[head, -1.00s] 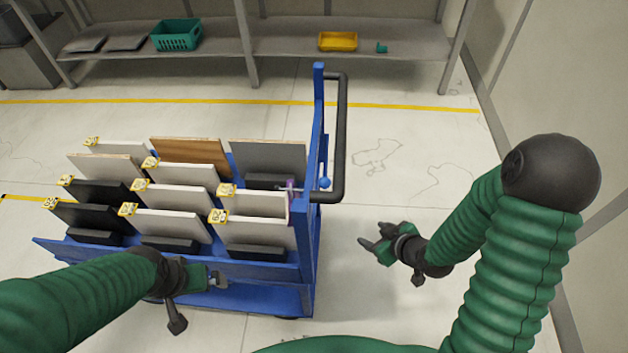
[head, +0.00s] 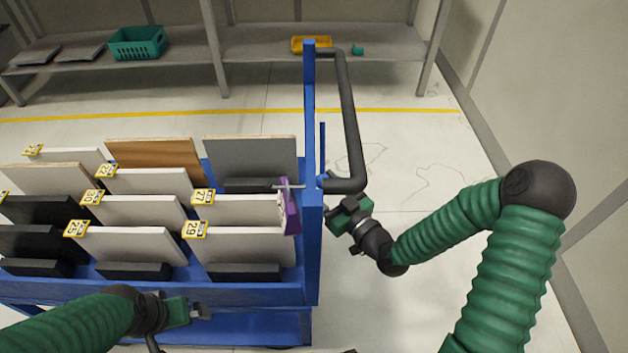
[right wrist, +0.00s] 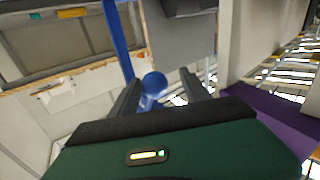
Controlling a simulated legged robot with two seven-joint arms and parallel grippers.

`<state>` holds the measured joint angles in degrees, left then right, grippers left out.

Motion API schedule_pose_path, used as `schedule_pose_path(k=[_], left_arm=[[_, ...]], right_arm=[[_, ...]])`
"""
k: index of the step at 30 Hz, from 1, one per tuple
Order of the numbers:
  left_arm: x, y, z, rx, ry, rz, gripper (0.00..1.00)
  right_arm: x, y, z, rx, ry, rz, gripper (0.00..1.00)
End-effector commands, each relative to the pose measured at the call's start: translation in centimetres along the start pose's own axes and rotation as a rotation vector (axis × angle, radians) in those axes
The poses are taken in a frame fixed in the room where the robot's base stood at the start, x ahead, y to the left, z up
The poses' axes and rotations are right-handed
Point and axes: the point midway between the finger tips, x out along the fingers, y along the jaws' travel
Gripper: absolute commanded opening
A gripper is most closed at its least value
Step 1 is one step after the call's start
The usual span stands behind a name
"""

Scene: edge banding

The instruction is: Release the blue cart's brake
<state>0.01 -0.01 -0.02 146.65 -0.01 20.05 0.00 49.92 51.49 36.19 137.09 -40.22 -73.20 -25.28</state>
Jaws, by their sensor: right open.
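The blue cart (head: 312,250) stands left of centre in the head view. A small blue ball-ended part (head: 322,181), which looks like the brake lever, sits on its end post beside the dark push handle (head: 352,130). In the right wrist view the blue ball (right wrist: 154,84) shows between my two fingers. My right gripper (head: 330,205) is open and empty, close to the ball; I cannot tell whether it touches. My left gripper (head: 203,311) is in front of the cart's near side, low down; its jaw state is unclear.
Several panels with yellow tags (head: 135,245) stand in the cart. A purple piece (head: 291,207) is by the end post. A shelf (head: 270,45) at the back holds a green basket (head: 137,43) and a yellow bin (head: 311,44). Floor right of the cart is clear.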

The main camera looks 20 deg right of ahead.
Motion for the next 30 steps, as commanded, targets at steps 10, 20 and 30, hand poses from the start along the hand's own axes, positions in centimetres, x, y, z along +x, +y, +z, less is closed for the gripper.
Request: schedule_pose_path(k=[10, 20, 30], left_arm=[[0.9, 0.0, 0.2, 0.001, -0.001, 0.000, 1.00], [0.9, 0.0, 0.2, 0.001, -0.001, 0.000, 1.00], [0.9, 0.0, 0.2, 0.001, -0.001, 0.000, 1.00]], right_arm=[[4.0, 0.3, 0.2, 0.005, 0.000, 0.002, 0.55], [4.0, 0.2, 0.1, 0.003, -0.001, 0.002, 0.38], [4.0, 0.3, 0.2, 0.004, -0.003, 0.002, 0.00]])
